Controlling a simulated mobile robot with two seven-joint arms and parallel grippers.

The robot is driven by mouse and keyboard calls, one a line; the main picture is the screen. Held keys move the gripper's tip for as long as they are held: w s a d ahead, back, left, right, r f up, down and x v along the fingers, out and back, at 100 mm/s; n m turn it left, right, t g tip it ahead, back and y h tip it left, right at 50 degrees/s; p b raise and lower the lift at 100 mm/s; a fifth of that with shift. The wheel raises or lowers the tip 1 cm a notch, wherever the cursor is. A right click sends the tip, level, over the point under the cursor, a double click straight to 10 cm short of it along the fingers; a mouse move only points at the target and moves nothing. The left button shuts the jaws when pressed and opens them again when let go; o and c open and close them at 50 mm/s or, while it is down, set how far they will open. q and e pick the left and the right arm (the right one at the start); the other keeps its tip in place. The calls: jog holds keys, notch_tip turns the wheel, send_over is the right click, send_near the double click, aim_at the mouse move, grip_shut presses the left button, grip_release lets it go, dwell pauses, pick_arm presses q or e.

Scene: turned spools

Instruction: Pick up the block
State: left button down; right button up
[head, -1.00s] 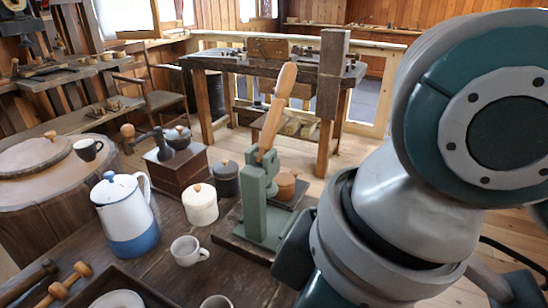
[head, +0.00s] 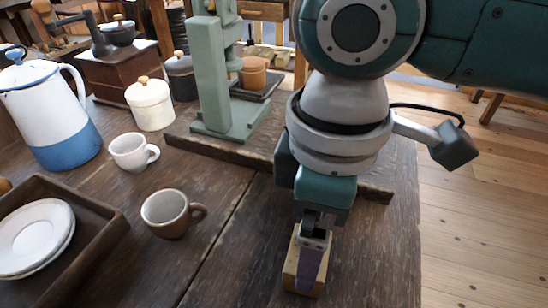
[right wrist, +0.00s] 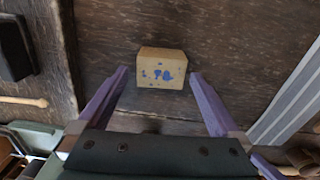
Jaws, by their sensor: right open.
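The block (right wrist: 162,68) is a small tan wooden piece with blue marks on its near face, lying on the dark table. My left gripper is not in view.
A brown cup (head: 166,214), a white cup (head: 128,152) and a tray (head: 108,226) with white saucers stand to the left. A green press (head: 213,85) stands behind the arm. A striped cloth (right wrist: 292,105) lies right in the right wrist view. The table between the brown cup and block is clear.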

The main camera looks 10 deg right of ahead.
notch_tip(320, 180, down, 5)
jog(key=shift+a+r+b, duration=0.15)
jog(key=shift+b, duration=0.55)
jog(key=shift+c, duration=0.2)
jog(key=c, duration=1.2)
